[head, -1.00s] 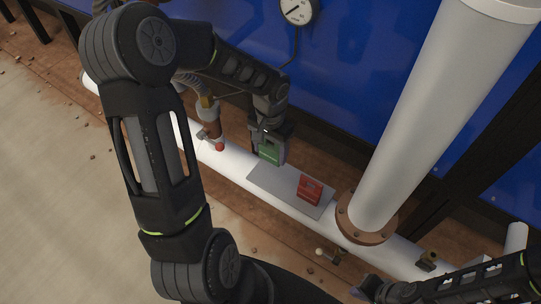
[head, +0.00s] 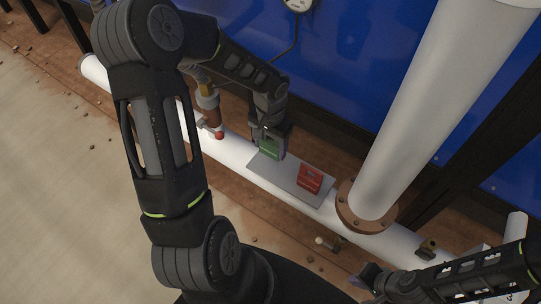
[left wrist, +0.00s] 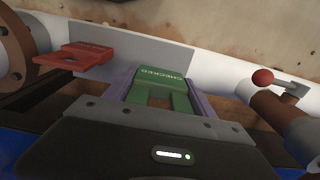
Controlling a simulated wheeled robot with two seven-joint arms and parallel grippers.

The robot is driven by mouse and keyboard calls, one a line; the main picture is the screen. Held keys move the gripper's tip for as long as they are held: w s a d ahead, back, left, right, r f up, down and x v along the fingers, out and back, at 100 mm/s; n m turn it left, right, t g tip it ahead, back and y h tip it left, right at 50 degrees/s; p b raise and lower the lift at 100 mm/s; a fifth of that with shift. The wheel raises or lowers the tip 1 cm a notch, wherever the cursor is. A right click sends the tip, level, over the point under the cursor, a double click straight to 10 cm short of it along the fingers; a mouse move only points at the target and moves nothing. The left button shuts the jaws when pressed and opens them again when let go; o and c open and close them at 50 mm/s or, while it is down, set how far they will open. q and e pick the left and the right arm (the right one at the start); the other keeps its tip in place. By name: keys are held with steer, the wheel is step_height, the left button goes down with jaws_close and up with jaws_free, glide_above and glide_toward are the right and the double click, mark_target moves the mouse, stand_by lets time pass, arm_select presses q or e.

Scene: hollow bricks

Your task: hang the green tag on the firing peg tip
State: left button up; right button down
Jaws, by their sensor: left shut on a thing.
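The green tag (head: 268,148) is held in my left gripper (head: 264,143), over the far left end of a grey plate (head: 286,181) on the white pipe. In the left wrist view the green tag (left wrist: 160,76), with pale lettering, sits between the two purplish fingers. I cannot tell whether it touches the plate. A red-ball-tipped lever (head: 219,135) stands left of it, and a small pale-tipped peg (head: 322,241) sticks out from the pipe's near side. I cannot tell which is the firing peg. My right gripper (head: 369,281) is at the lower right, its jaws unclear.
A thick white upright pipe (head: 429,115) with a brown flange (head: 366,208) rises to the right. A blue panel (head: 345,70) stands behind. The floor at the left is open.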

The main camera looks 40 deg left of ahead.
arm_select(q)
steer(key=shift+f, duration=0.8)
steer(key=shift+f+b, duration=0.3)
steer(key=shift+f, duration=2)
steer(key=shift+f+b, duration=0.3)
steer(key=shift+b, duration=0.05)
steer(key=o, duration=1.4)
steer(key=shift+r, duration=0.1)
